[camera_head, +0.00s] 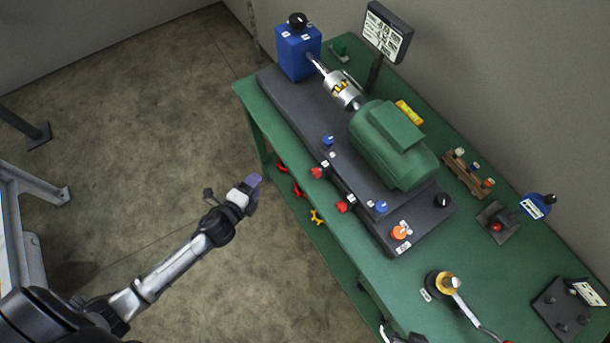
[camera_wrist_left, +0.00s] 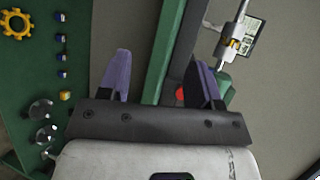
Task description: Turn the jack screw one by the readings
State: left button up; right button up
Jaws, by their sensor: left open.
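A green motor (camera_head: 393,142) sits on a dark base (camera_head: 300,110) on the green bench, coupled by a silver shaft (camera_head: 343,90) to a blue pump block (camera_head: 298,52). Along the base's front edge are red screw knobs (camera_head: 316,173) (camera_head: 342,206), blue knobs (camera_head: 328,140) (camera_head: 381,207) and an orange knob (camera_head: 399,232). A readings display (camera_head: 388,32) stands on a post behind; its text is too small to read. My left gripper (camera_head: 254,181) is open and empty, left of the bench. In the left wrist view, a red knob (camera_wrist_left: 181,93) shows beyond its purple fingers (camera_wrist_left: 165,78).
Red and yellow tools (camera_head: 316,217) hang on the bench's front side, near my left gripper.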

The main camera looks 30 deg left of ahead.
aim_at(313, 173)
pick_arm(q)
jog(key=s+d+r+m+t+h, duration=0.15)
jog(key=d+r+m+h, duration=0.25)
jog(key=d+m+h, duration=0.65)
jog(key=w+d+m, duration=0.1)
jog(key=w, duration=0.2)
jog(key=w+m+y, duration=0.1)
jog(key=w, duration=0.2)
jog(key=w+d+m, duration=0.1)
jog(key=w, duration=0.2)
jog(key=shift+w+d+m+y, duration=0.25)
jog(key=shift+w+d+y, duration=0.1)
jog(key=shift+w, duration=0.05)
jog(key=shift+x, duration=1)
jog(key=shift+c, duration=0.3)
jog(key=c, duration=0.9)
